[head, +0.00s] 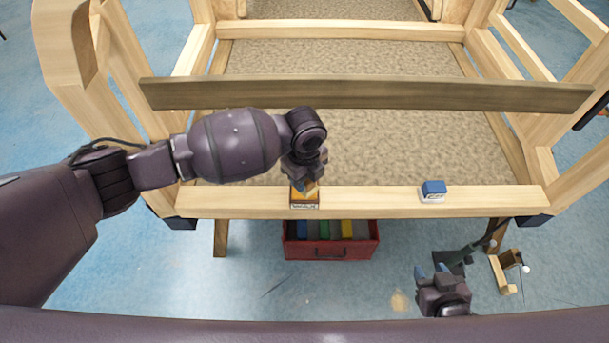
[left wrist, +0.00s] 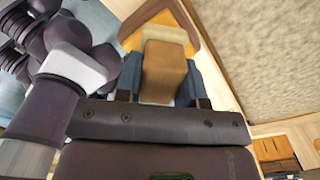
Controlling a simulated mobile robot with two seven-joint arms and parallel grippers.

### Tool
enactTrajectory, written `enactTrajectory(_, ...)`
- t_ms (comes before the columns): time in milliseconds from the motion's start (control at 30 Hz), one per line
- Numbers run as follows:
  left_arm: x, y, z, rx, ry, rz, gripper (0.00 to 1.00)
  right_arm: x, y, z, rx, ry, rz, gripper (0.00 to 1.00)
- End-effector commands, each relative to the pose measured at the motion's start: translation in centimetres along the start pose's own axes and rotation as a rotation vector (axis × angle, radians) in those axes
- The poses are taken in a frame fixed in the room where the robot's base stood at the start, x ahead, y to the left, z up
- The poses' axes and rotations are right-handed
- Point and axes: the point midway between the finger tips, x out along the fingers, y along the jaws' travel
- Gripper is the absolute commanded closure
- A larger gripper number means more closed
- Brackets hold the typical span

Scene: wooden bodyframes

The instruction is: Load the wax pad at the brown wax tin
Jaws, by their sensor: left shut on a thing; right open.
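My left gripper (head: 306,182) points down over the brown wax tin (head: 304,204) on the front wooden rail. In the left wrist view the gripper (left wrist: 163,85) is shut on a tan-brown block, the wax pad (left wrist: 165,65), between its blue-grey fingers. Beyond the pad is the tin's orange-brown rim (left wrist: 187,28) with a yellowish inside. The pad overlaps the tin in that view; I cannot tell whether it touches the wax. My right gripper (head: 434,272) is open and empty, low in front of the rail.
A blue-and-white box (head: 433,191) sits farther right on the rail. A dark wooden board (head: 370,94) spans the frame behind my left gripper. A red toolbox (head: 330,250) with coloured contents is below the rail. A small wooden piece (head: 505,270) is at lower right.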

Motion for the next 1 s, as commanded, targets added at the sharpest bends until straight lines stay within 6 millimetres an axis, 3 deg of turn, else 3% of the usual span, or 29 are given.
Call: enactTrajectory(1000, 0.21, 0.08, -0.05, 0.0, 0.001, 0.002, 0.83, 0.14, -0.01, -0.68, -0.001, 0.012, -0.001, 0.57)
